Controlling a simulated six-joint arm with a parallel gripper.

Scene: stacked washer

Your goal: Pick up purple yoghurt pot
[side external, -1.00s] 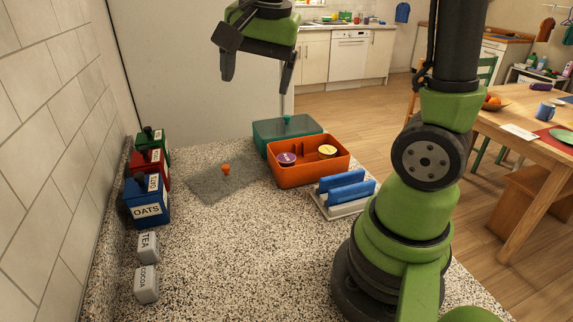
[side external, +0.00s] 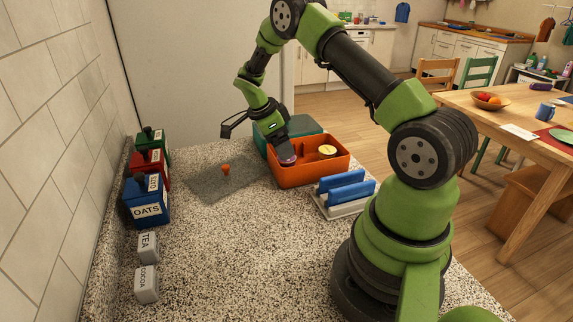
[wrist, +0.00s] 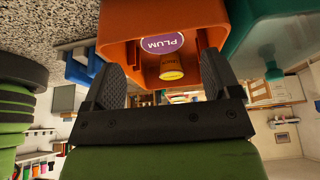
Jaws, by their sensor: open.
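The purple yoghurt pot (side external: 288,161) stands in the left part of the orange box (side external: 312,176), mostly hidden by my gripper in the side view. Its purple lid, labelled PLUM, shows in the wrist view (wrist: 162,43), inside the orange box (wrist: 205,22). My gripper (side external: 284,153) is low over the box's left end, close to the pot. In the wrist view my gripper (wrist: 160,68) is open, with one dark finger on either side of the view and the pot's lid between and ahead of them. I cannot tell whether either finger touches the pot.
A yellow-lidded pot (side external: 327,152) stands in the same box, to the right. A teal box (side external: 305,127) is behind it. A rack with blue plates (side external: 345,187) stands in front right. A small orange object (side external: 226,169) sits on a grey mat (side external: 205,185). Canisters line the left.

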